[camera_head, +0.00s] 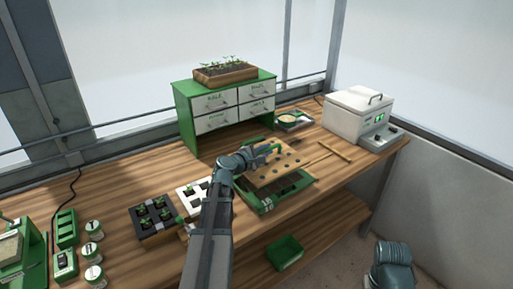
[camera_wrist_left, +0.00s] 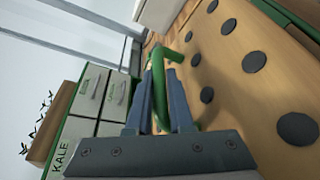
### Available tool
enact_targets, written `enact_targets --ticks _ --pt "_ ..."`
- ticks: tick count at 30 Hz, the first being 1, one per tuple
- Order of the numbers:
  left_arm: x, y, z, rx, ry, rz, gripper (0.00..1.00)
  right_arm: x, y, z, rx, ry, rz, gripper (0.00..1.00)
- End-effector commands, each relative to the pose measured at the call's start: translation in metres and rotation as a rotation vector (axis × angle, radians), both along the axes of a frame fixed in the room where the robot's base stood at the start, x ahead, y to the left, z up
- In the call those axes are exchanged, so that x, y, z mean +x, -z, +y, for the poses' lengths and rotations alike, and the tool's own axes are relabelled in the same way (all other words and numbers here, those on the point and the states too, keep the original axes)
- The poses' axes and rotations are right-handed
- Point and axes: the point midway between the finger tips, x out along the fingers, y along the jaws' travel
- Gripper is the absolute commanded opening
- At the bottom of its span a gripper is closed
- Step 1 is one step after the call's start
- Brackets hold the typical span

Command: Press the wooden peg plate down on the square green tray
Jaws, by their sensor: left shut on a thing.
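The wooden peg plate (camera_head: 285,168) has dark round spots on its top and a green handle (camera_wrist_left: 176,57). It lies over the square green tray (camera_head: 291,197), whose front part and rim show below it. I cannot tell whether the plate touches the tray all around. My left gripper (camera_head: 262,153) is shut on the green handle. In the left wrist view its fingers (camera_wrist_left: 161,95) stand on both sides of the handle, with the plate at the right. My right gripper is out of view; only part of my right arm shows at the bottom right.
A green cabinet (camera_head: 184,112) with white drawers stands behind. A white lidded machine (camera_head: 349,117) is at the right. A wooden stick (camera_head: 335,151) lies right of the plate. Black and white seedling trays stand left of my arm. A green bin (camera_head: 285,252) is on the lower shelf.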

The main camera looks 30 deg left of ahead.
Motion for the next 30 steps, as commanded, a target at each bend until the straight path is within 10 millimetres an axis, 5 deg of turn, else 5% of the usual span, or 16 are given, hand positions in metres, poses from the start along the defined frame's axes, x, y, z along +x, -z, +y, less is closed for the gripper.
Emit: enact_targets --ticks 6,17,30 --pt "0.005 -0.023 0.004 -0.001 -0.001 -0.001 0.0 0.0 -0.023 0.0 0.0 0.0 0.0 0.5" --pt "0.004 -0.011 0.004 -0.001 -0.001 -0.001 0.0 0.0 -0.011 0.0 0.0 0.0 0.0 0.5" --pt "0.004 0.026 0.004 -0.001 -0.001 -0.001 0.0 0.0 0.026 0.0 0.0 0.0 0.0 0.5"
